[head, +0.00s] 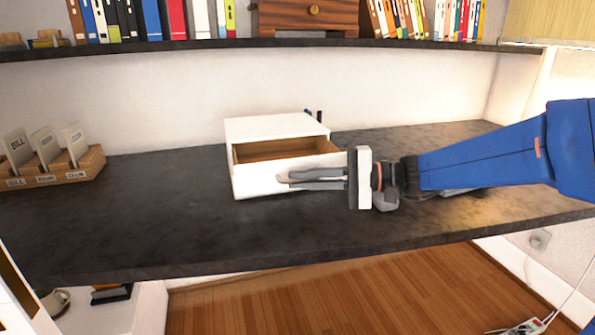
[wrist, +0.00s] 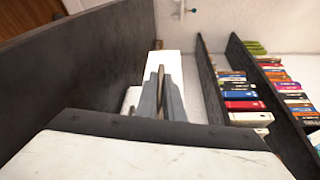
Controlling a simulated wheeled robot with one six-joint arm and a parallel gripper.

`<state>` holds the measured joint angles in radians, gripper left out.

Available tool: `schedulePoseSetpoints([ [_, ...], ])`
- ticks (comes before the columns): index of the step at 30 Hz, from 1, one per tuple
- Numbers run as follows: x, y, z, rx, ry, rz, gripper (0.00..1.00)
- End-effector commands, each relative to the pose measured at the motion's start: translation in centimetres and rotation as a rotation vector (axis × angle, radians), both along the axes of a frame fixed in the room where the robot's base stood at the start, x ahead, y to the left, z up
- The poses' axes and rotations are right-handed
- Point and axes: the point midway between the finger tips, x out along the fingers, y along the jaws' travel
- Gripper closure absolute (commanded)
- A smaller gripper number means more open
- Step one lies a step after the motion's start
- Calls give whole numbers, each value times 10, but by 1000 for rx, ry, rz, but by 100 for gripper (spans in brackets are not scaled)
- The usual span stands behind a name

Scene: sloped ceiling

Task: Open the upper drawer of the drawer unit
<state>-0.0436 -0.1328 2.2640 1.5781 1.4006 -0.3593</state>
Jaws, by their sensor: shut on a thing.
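The white drawer unit (head: 275,126) stands on the dark worktop in the middle of the head view. One drawer (head: 255,180) is pulled out, and its brown wooden inside (head: 285,150) shows below the unit's top. My gripper (head: 284,179) reaches in from the right, with its fingers across the white drawer front, shut on what seems to be its handle. The fingers hide most of the handle. In the wrist view, the gripper (wrist: 160,75) points at the white unit (wrist: 172,62). I cannot make out a second drawer front.
A wooden card holder (head: 60,175) with upright cards stands at the left of the worktop (head: 150,230). A shelf (head: 220,44) with books and a wooden cabinet (head: 308,17) runs above. The worktop in front of the unit is clear.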

Motion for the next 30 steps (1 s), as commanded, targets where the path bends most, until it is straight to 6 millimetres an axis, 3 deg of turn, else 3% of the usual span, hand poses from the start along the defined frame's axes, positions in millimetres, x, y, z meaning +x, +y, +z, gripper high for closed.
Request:
schedulePoseSetpoints([
  [5,-14,-4,-1,-1,0,-1,100],
  [15,-16,-5,-1,-1,0,-1,100],
  [16,-16,-5,-1,-1,0,-1,88],
  [18,-16,-5,-1,-1,0,-1,74],
  [30,-16,-8,0,0,-1,-1,74],
])
